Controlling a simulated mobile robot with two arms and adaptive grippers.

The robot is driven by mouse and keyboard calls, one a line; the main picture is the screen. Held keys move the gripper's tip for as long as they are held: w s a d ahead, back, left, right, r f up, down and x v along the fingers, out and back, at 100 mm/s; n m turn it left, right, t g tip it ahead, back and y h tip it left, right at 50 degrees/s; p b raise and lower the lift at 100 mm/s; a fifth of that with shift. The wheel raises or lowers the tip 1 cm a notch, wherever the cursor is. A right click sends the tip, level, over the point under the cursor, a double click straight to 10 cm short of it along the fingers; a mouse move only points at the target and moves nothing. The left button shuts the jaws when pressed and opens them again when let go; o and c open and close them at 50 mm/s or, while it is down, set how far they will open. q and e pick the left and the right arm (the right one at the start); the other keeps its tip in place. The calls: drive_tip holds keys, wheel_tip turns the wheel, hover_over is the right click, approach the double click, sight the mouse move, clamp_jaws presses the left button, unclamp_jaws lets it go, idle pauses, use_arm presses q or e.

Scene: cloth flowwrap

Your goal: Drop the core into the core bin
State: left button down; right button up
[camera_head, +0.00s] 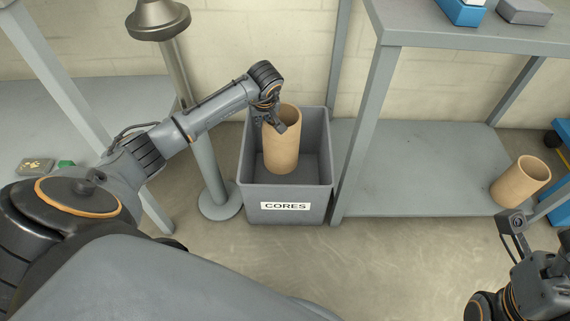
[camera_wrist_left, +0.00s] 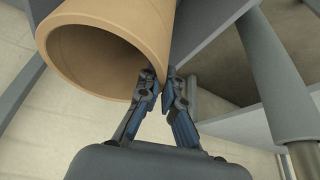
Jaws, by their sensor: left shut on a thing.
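The core (camera_head: 282,148) is a tan cardboard tube, roughly upright, with its lower part inside the core bin. The core bin (camera_head: 250,203) is a grey box on the floor with a white CORES label. My left gripper (camera_head: 277,124) is shut on the wall of the core near its upper rim. In the left wrist view the core (camera_wrist_left: 104,16) shows its open end, with the left gripper (camera_wrist_left: 161,78) pinching its edge. Whether the core touches the bin floor is hard to tell. Part of my right arm shows at the lower right; its fingertips are not clearly visible.
A second tan tube (camera_head: 520,181) stands on the lower shelf (camera_head: 420,165) at the right. A grey pole with a round base (camera_head: 220,204) stands just left of the bin. A shelf post (camera_head: 358,130) is close to the bin's right side. Floor in front is clear.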

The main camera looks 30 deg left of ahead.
use_arm(q)
drive_tip(key=shift+r, duration=0.1)
drive_tip(key=c, duration=1.4)
unclamp_jaws()
drive_tip(key=shift+c, duration=0.2)
drive_tip(key=v, duration=1.2)
